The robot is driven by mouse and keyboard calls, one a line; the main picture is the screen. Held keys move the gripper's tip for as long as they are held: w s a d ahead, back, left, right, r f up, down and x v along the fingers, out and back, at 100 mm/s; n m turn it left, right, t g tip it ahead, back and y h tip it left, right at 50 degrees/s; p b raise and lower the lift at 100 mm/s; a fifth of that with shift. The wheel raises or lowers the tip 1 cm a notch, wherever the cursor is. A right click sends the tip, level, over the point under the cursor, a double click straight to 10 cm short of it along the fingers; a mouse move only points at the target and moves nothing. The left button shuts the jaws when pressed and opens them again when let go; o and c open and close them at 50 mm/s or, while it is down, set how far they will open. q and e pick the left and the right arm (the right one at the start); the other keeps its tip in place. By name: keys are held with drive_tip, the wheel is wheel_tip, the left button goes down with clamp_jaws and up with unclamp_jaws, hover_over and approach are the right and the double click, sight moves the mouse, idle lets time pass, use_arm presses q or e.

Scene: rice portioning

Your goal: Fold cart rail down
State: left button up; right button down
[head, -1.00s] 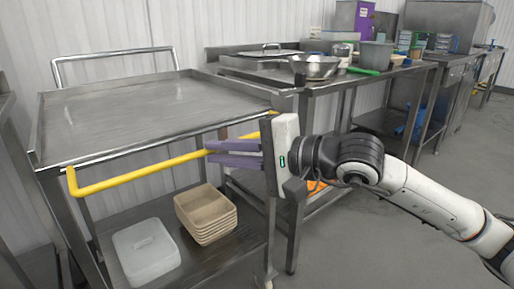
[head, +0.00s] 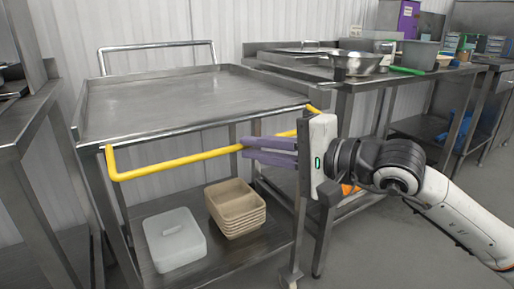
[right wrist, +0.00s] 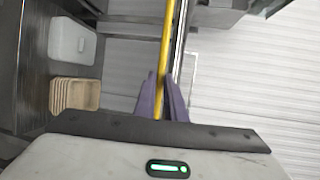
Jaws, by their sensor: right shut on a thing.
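The yellow rail (head: 180,162) runs along the front of the steel cart (head: 165,103), just below the front edge of its top. It juts out toward me, with bent ends at the left and right. My right gripper (head: 246,148) has its purple fingers shut on the rail, right of its middle. In the right wrist view the yellow rail (right wrist: 166,50) passes between the two purple fingers (right wrist: 162,98), beside the cart's edge. My left gripper is not in view.
The cart's lower shelf holds a white lidded box (head: 176,240) and a stack of tan trays (head: 236,208). A steel table (head: 20,130) stands close at the left. A steel bench (head: 345,83) with a metal bowl (head: 357,63) stands behind at the right.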

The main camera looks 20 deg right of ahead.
drive_tip(key=c, duration=1.8)
unclamp_jaws()
drive_tip(key=shift+f+g, duration=0.3)
drive_tip(key=shift+f, duration=0.6)
drive_tip(key=shift+r, duration=0.1)
